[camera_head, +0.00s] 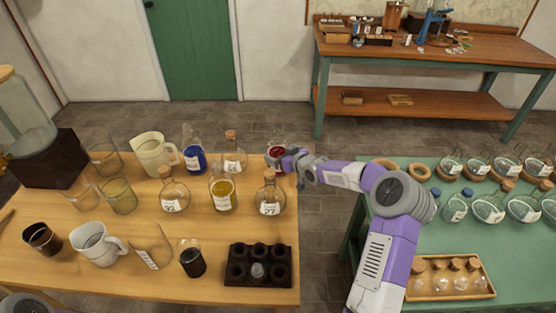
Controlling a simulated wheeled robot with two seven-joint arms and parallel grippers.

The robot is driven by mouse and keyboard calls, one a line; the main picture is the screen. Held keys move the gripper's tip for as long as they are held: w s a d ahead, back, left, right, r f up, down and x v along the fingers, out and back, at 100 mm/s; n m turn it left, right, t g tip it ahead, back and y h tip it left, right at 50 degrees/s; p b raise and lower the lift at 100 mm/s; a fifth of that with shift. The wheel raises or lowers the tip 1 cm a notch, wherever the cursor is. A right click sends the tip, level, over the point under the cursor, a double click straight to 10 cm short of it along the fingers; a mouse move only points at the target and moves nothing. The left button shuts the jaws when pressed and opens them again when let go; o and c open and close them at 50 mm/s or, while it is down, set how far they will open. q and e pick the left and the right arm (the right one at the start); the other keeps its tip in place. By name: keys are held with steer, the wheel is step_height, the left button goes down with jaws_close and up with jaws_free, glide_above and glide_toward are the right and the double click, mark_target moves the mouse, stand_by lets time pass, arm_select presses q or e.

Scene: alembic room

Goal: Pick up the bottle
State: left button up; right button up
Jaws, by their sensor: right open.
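Several glass bottles and flasks stand on the wooden table. A glass vessel with red contents (277,148) stands at the table's far right corner. My right gripper (279,158) is open right beside it and partly hides it; I cannot tell whether they touch. Which bottle is meant is not clear. My left gripper is out of view; part of my left arm shows at the bottom left.
The wooden table (130,260) also holds jugs, beakers and a dark rack (258,270). A green table (390,265) at the right carries round flasks, cork rings and a wooden tray (448,293). A workbench (460,63) stands behind. A floor gap separates the tables.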

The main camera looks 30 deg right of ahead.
steer(key=shift+x, duration=1.05)
steer(key=c, duration=1.4)
steer(key=shift+r, duration=0.2)
